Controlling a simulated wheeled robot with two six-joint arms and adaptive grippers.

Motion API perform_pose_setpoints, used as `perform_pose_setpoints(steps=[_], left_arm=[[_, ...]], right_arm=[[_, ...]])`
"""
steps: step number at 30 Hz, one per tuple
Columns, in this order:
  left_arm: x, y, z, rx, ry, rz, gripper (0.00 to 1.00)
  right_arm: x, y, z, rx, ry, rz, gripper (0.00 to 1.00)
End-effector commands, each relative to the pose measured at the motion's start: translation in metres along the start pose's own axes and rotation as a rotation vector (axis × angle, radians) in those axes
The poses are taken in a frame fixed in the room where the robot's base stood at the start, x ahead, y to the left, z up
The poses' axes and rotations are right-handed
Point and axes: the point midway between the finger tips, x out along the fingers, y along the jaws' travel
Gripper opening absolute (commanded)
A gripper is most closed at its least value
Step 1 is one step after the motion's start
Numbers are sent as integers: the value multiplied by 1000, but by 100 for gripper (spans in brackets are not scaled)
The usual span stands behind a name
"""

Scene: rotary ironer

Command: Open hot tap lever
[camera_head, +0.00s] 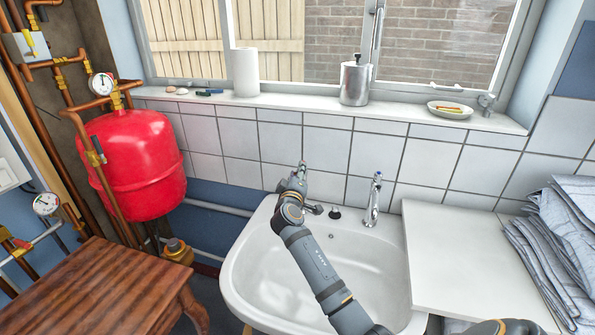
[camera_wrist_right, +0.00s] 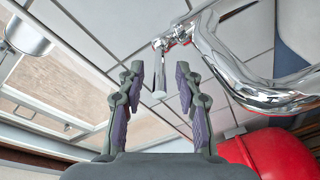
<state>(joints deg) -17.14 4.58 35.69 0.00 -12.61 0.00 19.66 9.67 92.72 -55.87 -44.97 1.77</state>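The hot tap (camera_head: 302,167) stands at the back left of the white sink, mostly hidden behind my right gripper (camera_head: 294,184) in the head view. In the right wrist view the chrome tap (camera_wrist_right: 235,75) fills the upper right, and its lever (camera_wrist_right: 159,84) points in between the fingers of my right gripper (camera_wrist_right: 160,74). The fingers are apart, one on each side of the lever, with gaps visible. I cannot tell how deep the lever sits between them. My left gripper is not in view.
The cold tap (camera_head: 373,197) stands to the right on the sink (camera_head: 345,262). A tiled wall and sill (camera_head: 300,112) rise behind. Folded cloths (camera_head: 560,245) lie on the right counter (camera_head: 460,255).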

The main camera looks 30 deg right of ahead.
Motion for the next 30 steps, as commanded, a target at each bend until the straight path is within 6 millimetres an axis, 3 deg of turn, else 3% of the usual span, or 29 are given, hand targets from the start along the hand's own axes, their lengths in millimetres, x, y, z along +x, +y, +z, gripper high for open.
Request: perform_pose_setpoints(steps=[10, 18, 30], left_arm=[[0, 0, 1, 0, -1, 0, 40], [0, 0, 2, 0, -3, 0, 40], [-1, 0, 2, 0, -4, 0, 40]], right_arm=[[6, 0, 0, 1, 1, 0, 35], [6, 0, 0, 1, 0, 0, 0], [6, 0, 0, 1, 1, -1, 0]])
